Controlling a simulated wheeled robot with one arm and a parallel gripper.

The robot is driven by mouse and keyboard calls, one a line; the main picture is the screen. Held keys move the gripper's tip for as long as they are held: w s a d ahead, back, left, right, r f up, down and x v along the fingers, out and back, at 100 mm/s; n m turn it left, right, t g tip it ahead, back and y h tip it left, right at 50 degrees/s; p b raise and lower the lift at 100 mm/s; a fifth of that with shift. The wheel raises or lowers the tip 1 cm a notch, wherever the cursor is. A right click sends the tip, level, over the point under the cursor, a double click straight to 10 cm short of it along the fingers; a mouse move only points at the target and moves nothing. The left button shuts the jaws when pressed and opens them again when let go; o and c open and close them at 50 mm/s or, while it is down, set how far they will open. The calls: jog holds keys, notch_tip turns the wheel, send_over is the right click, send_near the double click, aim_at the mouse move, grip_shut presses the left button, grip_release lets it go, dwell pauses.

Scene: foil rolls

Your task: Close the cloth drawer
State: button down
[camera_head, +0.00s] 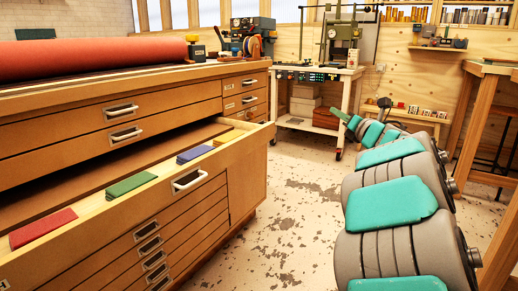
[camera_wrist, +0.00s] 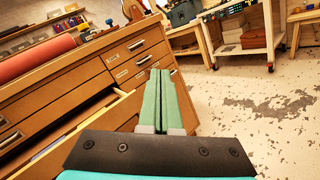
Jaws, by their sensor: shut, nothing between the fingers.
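The cloth drawer (camera_head: 150,200) is pulled out from the wide wooden cabinet. It holds a folded red cloth (camera_head: 42,228), a green cloth (camera_head: 131,184) and a blue cloth (camera_head: 195,154). Its front carries a pale metal handle (camera_head: 189,180). Part of the open drawer (camera_wrist: 105,118) shows at the left in the wrist view. My gripper (camera_head: 341,114) is right of the drawer in the head view, apart from it. In the wrist view its green fingers (camera_wrist: 161,73) are together, with nothing between them.
The cabinet (camera_head: 245,190) has other closed drawers above and below the open one. A white-legged workbench (camera_head: 345,85) with machines stands behind. A wooden table (camera_head: 490,70) stands at the right. Worn floor (camera_head: 295,215) is clear between the cabinet and my arm.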

jog(key=a+f+n+g+y, duration=0.3)
jog(key=a+f+n+y, duration=0.25)
jog(key=n, duration=0.25)
jog(key=n+g+y+b, duration=0.1)
jog(key=n+g+y, duration=0.4)
jog(key=n, duration=0.1)
send_near(256, 142)
jog(key=x, duration=0.6)
jog(key=shift+w+a, duration=0.15)
jog(key=shift+a, duration=0.2)
